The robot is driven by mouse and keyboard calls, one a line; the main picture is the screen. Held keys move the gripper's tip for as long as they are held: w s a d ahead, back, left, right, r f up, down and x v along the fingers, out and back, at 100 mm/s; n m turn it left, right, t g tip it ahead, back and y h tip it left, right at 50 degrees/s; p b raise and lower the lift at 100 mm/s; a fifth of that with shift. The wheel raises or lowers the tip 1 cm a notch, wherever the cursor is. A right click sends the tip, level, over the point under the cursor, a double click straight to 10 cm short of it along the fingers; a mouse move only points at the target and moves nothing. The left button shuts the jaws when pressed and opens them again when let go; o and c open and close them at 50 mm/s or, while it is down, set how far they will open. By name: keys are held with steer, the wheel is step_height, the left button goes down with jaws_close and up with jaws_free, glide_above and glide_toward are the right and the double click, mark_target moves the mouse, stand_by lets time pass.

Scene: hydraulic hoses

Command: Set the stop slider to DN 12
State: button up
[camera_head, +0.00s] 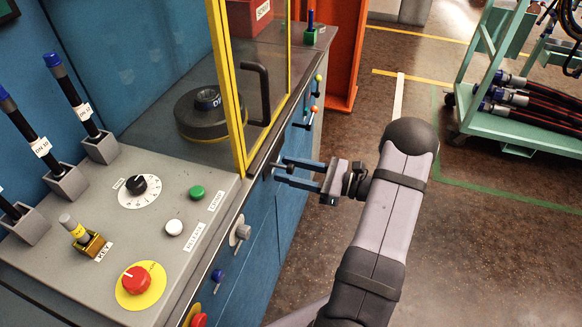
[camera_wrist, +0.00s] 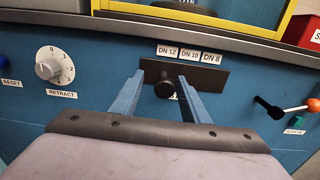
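The stop slider is a dark plate (camera_wrist: 208,78) on the blue front panel, with a round black knob (camera_wrist: 164,88) standing out from it. Labels DN 12 (camera_wrist: 167,51), DN 10 (camera_wrist: 189,55) and DN 8 (camera_wrist: 211,58) run left to right above the plate. The knob is near the plate's left end, below the DN 12 label. My gripper (camera_wrist: 161,84) is open, with one blue finger on each side of the knob and the right finger closer to it.
A retract dial (camera_wrist: 53,65) is left of the slider; an orange-tipped lever (camera_wrist: 290,107) is to the right. The yellow-framed guard (camera_head: 236,110) and its black handle (camera_head: 262,90) stand above the panel. A green hose cart (camera_head: 520,110) is at the far right, with open floor between.

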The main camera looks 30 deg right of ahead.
steer(key=shift+w, duration=0.1)
steer(key=shift+s+d, duration=0.3)
steer(key=shift+d, duration=0.05)
steer(key=b+v, duration=0.1)
steer(key=v, duration=0.5)
steer(key=shift+s, duration=0.2)
steer(key=shift+d, duration=0.15)
